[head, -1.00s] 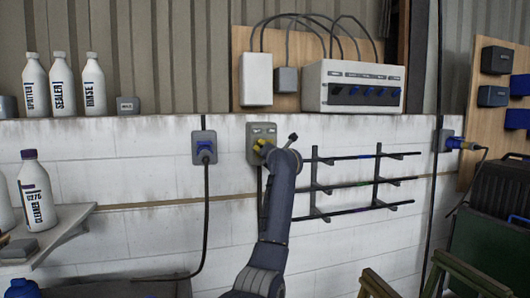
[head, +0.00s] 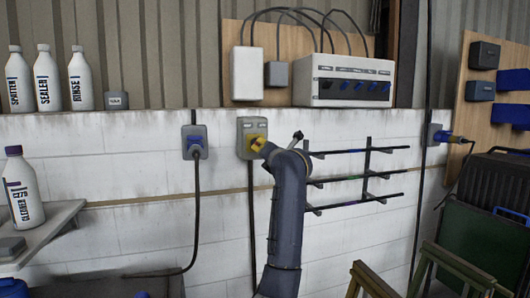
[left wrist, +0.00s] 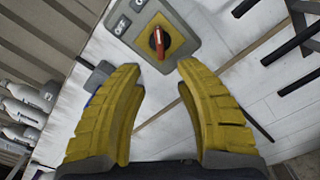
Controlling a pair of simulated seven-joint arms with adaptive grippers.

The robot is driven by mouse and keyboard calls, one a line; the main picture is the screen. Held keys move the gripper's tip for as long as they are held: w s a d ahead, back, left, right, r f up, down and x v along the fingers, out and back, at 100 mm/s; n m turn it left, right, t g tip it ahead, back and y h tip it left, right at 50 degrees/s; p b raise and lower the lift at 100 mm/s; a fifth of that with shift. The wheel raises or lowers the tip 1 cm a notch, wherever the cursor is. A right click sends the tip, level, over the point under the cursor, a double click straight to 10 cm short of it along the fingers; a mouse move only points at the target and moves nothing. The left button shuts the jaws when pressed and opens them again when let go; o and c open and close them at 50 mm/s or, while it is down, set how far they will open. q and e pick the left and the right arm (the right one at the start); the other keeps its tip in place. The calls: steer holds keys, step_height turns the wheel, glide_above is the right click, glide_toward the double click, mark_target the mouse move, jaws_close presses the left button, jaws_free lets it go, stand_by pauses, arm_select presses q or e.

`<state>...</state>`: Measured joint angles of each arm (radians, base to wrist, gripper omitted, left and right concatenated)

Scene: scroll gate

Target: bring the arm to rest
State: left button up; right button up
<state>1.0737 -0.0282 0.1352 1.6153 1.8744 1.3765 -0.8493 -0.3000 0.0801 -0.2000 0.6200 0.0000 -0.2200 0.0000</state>
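A grey switch box (head: 243,130) is mounted on the white brick wall. In the left wrist view it carries a rotary switch with a red handle (left wrist: 158,42) on a yellow and black dial. My right gripper is in neither view.
A blue plug socket (head: 194,142) with a hanging cable is left of the box. A black rod rack (head: 368,172) is to the right. White bottles (head: 46,82) stand on the ledge. A control unit (head: 343,82) sits above.

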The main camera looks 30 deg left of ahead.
arm_select(q)
steer(key=shift+s+d, duration=0.2)
steer(key=shift+d, duration=0.05)
stand_by(0.3)
